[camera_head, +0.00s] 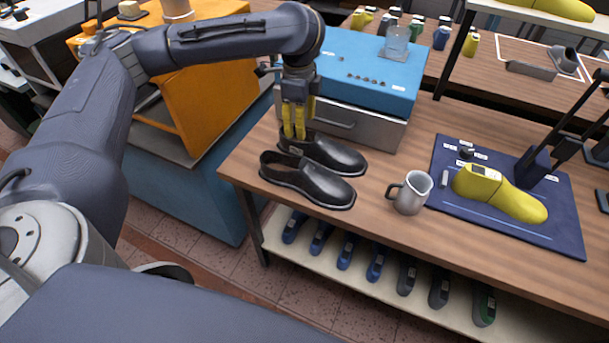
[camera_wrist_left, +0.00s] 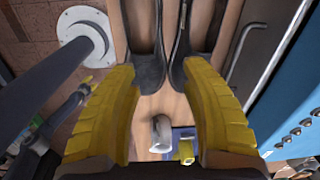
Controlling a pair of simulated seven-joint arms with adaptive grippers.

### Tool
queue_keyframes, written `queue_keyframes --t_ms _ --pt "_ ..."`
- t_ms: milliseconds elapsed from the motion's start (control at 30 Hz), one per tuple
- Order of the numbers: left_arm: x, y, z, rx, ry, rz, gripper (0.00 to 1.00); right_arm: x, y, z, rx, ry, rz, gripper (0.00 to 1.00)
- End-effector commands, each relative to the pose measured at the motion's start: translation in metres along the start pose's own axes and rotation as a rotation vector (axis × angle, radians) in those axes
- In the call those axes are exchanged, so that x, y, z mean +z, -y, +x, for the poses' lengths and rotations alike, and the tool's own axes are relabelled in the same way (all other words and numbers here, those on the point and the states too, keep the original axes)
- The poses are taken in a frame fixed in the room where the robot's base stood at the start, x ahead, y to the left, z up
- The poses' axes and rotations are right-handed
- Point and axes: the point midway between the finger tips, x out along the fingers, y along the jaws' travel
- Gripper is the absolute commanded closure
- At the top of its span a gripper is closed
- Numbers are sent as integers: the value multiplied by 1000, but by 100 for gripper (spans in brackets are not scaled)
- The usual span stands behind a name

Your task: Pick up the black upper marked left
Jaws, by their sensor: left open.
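Two black uppers, shaped like slip-on shoes, lie side by side on the wooden table. The near upper (camera_head: 308,182) and the far upper (camera_head: 338,156) point to the right; I cannot read a left or right mark on either. My left gripper (camera_head: 293,136) points down over the heel end of the pair, its yellow fingers open. In the left wrist view the open fingers (camera_wrist_left: 164,90) frame the heels of one upper (camera_wrist_left: 147,65) and the other upper (camera_wrist_left: 190,62). Whether a finger touches either upper is unclear. My right gripper is not in view.
A grey metal jug (camera_head: 411,194) stands right of the uppers. Further right, a yellow last (camera_head: 500,192) lies on a dark blue mat (camera_head: 560,220). A blue-topped box with a drawer (camera_head: 350,122) stands close behind the uppers. Several lasts sit on the lower shelf (camera_head: 330,268).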

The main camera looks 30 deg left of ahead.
Motion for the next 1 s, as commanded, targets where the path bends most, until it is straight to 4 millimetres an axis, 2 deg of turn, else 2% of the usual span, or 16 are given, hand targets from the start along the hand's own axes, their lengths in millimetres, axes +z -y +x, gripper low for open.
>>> queue_keyframes --t_ms 33,300,400,600,700,900,1000 --pt "0 0 0 0 0 0 47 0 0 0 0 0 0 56" --pt "0 0 0 0 0 0 16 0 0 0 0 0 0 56" --pt "0 0 0 0 0 0 8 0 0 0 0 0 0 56" --pt "0 0 0 0 0 0 8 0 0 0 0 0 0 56" --pt "6 0 -7 -14 -2 -4 8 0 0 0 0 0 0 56" --pt "10 -30 -25 -51 -8 70 8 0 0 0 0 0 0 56" --pt "9 -42 -27 -56 -9 99 8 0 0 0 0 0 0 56"
